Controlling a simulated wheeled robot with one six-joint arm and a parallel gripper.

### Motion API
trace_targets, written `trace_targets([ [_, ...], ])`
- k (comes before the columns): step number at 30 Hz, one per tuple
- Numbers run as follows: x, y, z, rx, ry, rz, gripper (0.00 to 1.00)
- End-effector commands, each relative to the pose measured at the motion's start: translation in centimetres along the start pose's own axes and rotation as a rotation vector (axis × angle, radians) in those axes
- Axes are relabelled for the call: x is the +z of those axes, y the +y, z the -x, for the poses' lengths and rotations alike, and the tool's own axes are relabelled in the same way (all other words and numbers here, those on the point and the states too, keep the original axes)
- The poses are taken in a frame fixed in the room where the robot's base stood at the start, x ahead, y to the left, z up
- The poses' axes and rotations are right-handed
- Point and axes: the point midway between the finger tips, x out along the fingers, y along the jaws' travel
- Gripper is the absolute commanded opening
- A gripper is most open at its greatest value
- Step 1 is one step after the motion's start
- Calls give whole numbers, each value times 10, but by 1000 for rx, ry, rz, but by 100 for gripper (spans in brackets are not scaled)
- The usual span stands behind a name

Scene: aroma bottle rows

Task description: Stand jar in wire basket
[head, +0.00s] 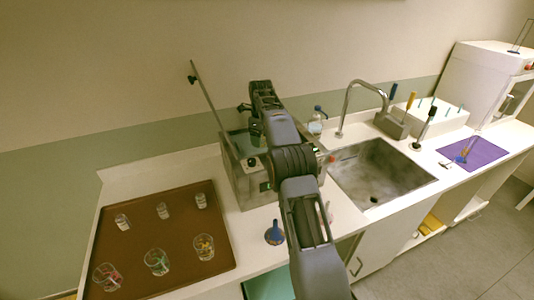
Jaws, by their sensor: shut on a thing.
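My gripper (257,122) is at the far end of my raised arm, above the open steel bath (246,188). It is shut on a small dark greenish thing, taken to be the jar (256,130), which is mostly hidden by the gripper and arm. The bath has a pale teal inside and a tall thin rod or raised lid edge at its left. The wire basket cannot be made out; my arm covers much of the bath's opening.
A brown tray (146,210) with several small glasses lies at left. A small blue-topped flask (274,236) stands in front of the bath. A sink (378,178) with a tap (346,105) is to the right. A purple mat (482,152) lies farther right.

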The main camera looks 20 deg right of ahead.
Motion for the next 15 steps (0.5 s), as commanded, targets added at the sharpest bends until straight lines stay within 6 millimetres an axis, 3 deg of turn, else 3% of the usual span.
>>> trace_targets([
  [11,12,-23,-22,-1,-1,-268,42],
  [15,12,-25,-44,0,0,-296,42],
])
